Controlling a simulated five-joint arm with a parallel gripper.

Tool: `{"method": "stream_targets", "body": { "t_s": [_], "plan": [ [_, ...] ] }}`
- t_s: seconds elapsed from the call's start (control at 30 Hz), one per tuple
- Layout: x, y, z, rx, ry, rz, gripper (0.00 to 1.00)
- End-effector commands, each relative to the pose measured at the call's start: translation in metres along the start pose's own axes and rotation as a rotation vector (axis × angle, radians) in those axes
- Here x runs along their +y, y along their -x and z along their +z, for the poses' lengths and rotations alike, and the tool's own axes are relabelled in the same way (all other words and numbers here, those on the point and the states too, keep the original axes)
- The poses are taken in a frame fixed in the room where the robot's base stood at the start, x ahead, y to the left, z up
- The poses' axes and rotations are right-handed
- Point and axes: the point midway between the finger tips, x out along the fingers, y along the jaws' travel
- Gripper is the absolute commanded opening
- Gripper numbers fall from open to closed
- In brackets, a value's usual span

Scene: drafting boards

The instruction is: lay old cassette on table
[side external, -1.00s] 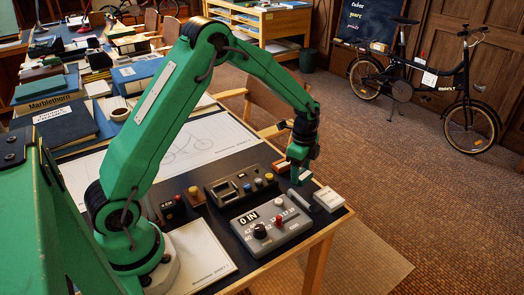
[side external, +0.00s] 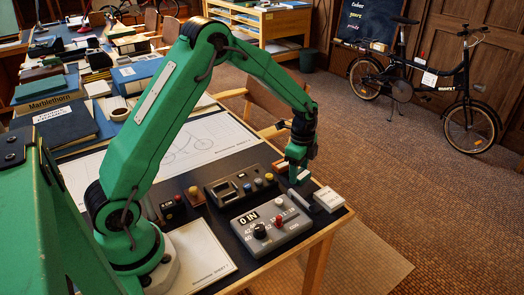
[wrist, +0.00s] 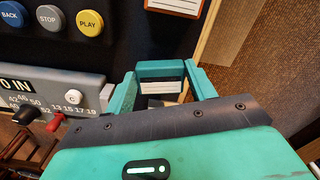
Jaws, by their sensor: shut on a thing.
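My gripper (side external: 298,172) is over the far right part of the dark-topped table (side external: 222,228), low and close to the surface. In the wrist view, its teal fingers (wrist: 163,80) are shut on a small piece with a white lined label, which I take to be the old cassette (wrist: 161,87). Most of the cassette is hidden by the fingers and the gripper body. I cannot tell whether its underside touches the table.
A grey dial panel (side external: 282,234) and a dark button unit (side external: 226,196) stand left of the gripper. A small white box (side external: 328,199) is at the right corner. An orange-edged, white-labelled piece (wrist: 176,6) lies just beyond the fingers. The table edge is close on the right.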

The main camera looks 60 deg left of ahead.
Motion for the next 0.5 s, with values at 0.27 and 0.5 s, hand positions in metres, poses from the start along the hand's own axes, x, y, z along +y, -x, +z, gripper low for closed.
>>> {"method": "stream_targets", "body": {
  "t_s": [0.27,0.5],
  "plan": [
    [0.0000,-0.0001,-0.0001,0.000,0.000,0.000,0.25],
    [0.0000,-0.0035,0.0000,0.000,0.000,0.000,0.25]
  ]
}}
